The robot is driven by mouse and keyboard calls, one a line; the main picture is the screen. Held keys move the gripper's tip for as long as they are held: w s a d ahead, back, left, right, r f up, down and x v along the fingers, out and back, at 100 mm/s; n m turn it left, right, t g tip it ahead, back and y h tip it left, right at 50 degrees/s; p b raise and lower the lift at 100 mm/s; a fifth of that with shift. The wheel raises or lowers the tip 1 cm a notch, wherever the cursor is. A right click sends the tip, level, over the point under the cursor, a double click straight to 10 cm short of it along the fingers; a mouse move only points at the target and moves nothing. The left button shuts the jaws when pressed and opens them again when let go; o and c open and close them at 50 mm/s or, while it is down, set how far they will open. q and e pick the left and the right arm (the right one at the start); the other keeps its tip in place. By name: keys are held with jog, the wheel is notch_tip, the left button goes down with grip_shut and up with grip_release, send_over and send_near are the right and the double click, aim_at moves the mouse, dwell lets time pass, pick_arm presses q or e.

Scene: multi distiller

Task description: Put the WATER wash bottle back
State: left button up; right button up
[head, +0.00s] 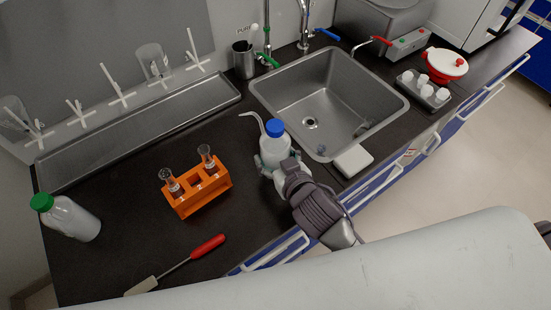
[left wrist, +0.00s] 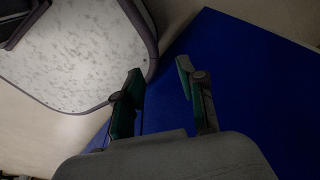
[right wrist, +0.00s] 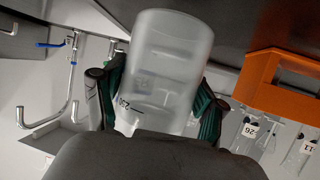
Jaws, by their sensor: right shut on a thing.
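The wash bottle (head: 275,148), white and translucent with a blue cap and a bent spout, is upright near the sink's left front corner. My right gripper (head: 275,168) is shut around its body; whether its base touches the counter is unclear. In the right wrist view the frosted bottle (right wrist: 168,70) fills the space between the fingers of my right gripper (right wrist: 155,95), its label mostly hidden. My left gripper (left wrist: 160,78) is open and empty, near a blue panel.
An orange rack (head: 200,188) with tubes stands left of the held bottle. A red-handled tool (head: 205,247) lies near the front edge. The sink (head: 300,85) is to the right.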

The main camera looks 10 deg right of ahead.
jog(key=shift+f, duration=0.8)
pick_arm(q)
jog(key=shift+s+a, duration=0.15)
jog(key=shift+s, duration=0.35)
pick_arm(e)
jog(key=shift+f, duration=0.2)
jog(key=o, duration=0.8)
pick_arm(q)
jog(key=shift+f, duration=0.1)
pick_arm(e)
jog(key=shift+o, duration=0.2)
